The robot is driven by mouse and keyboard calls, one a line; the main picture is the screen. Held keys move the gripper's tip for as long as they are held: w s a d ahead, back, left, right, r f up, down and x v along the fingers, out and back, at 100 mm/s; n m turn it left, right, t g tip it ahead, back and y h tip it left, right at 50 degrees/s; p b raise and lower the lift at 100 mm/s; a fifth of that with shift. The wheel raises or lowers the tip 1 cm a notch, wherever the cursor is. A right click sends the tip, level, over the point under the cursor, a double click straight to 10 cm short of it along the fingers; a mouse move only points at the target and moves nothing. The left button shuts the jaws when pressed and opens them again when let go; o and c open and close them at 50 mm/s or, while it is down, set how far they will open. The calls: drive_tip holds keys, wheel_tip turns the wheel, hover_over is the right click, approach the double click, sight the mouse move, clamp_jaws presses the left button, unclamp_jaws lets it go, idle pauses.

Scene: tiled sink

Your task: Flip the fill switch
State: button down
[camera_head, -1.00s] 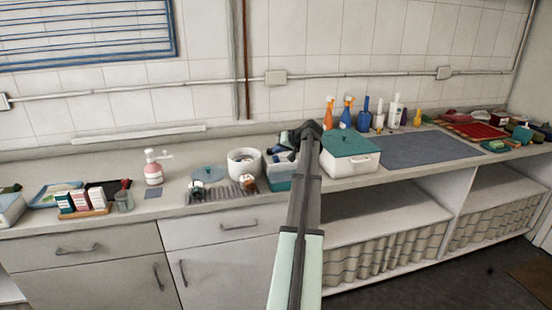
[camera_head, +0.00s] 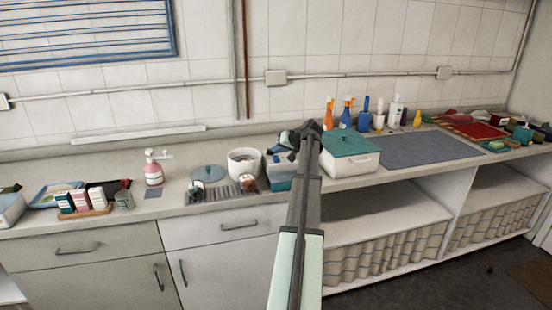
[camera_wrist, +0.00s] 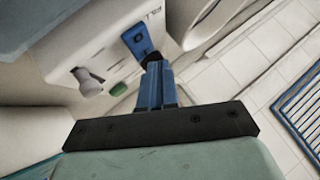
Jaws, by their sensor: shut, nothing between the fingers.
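The fill switch (camera_wrist: 141,42) is a blue rocker on a white panel (camera_wrist: 62,55) in the wrist view, beside dark lettering that is only partly readable. My gripper (camera_wrist: 153,64) has its blue fingers together and empty. Its tips lie just below the switch in the picture, overlapping its lower end; I cannot tell whether they touch it. In the head view my gripper (camera_head: 296,137) is over the back of the counter, and the switch cannot be made out there.
A white box with a green lid (camera_head: 351,150) stands right of my gripper. A white pot (camera_head: 244,161) and a clear blue-toned bin (camera_head: 279,176) stand to its left and below. Spray bottles (camera_head: 347,113) line the wall. A grey mat (camera_head: 415,149) lies clear on the counter.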

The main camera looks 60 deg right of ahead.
sight(278, 160)
drive_tip(key=shift+f, duration=0.2)
drive_tip(key=shift+f, duration=0.2)
drive_tip(key=shift+f, duration=0.3)
idle(0.8)
drive_tip(key=shift+r, duration=0.15)
drive_tip(key=shift+r, duration=0.6)
drive_tip(key=shift+r, duration=0.15)
drive_tip(key=shift+s+a+r, duration=0.15)
drive_tip(key=shift+r, duration=1.05)
drive_tip(key=shift+s+a+r, duration=0.1)
drive_tip(key=shift+r, duration=1.05)
drive_tip(key=shift+a+f, duration=0.1)
